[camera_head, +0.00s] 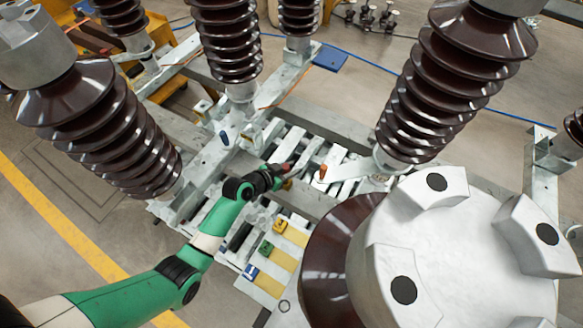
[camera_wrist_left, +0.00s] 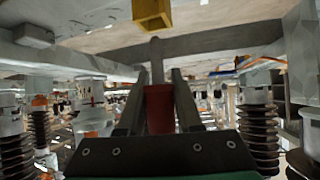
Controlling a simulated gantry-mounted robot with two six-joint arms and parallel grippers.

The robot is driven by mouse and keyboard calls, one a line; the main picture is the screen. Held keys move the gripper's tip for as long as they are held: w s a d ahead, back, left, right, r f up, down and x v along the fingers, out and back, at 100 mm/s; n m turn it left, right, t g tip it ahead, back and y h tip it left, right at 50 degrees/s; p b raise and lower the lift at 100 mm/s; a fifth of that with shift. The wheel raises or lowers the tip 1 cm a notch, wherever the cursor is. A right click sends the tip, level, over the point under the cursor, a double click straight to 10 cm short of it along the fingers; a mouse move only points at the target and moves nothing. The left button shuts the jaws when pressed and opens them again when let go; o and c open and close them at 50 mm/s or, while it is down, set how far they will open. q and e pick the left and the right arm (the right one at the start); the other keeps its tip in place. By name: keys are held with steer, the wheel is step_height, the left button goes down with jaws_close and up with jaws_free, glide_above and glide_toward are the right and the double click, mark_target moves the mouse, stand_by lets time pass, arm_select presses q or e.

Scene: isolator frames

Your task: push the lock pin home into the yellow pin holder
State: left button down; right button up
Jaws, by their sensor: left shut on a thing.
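My left gripper (camera_head: 284,171) is shut on the red handle of the lock pin (camera_head: 288,166), above the slatted metal frame. In the left wrist view, the red handle (camera_wrist_left: 159,108) stands between the two fingers, with its grey shank pointing away from the gripper. A yellow block (camera_wrist_left: 153,14), which looks like the yellow pin holder, shows just beyond the shank's tip at the top edge. I cannot tell whether tip and block touch. In the head view, a small yellow block (camera_head: 280,226) sits on a yellow plate below the gripper. My right gripper is not in view.
A green block (camera_head: 266,247) and a blue block (camera_head: 250,271) sit beside the yellow one. Large brown ribbed insulators (camera_head: 455,80) stand around the arm. A blue-tipped part (camera_head: 224,138) and an orange-tipped part (camera_head: 322,172) stand on the frame nearby.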

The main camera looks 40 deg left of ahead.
arm_select(q)
steer(key=shift+f+b, duration=2.6)
steer(key=shift+f, duration=0.15)
steer(key=c, duration=0.5)
jaws_free()
steer(key=shift+r, duration=0.1)
steer(key=shift+s+r+p, duration=0.25)
steer(key=shift+p, duration=0.05)
steer(key=p+v, duration=0.4)
steer(key=v, duration=0.7)
